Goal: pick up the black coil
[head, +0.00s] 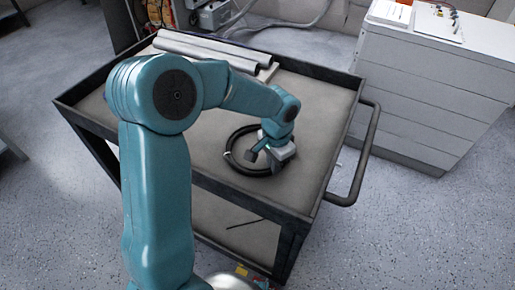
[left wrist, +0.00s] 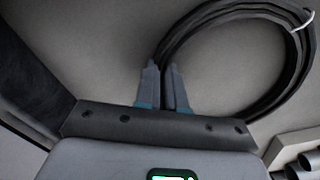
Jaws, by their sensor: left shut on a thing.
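The black coil (head: 229,157) lies on the top of the cart (head: 322,120), near its right front part. It is a ring of several turns of black cable, and a light tie shows on it in the left wrist view (left wrist: 303,22). My left gripper (head: 256,158) is at the coil. In the left wrist view its two fingers (left wrist: 163,84) are close together on the coil's near edge (left wrist: 181,50). The fingertips hide the gripped part of the cable. My right gripper is in neither view.
Grey pipes (head: 205,50) lie along the back of the cart top and also show at the left wrist view's lower right (left wrist: 305,166). The cart has a raised rim and a handle (head: 367,160) on its right. A white drawer cabinet (head: 435,85) stands beyond.

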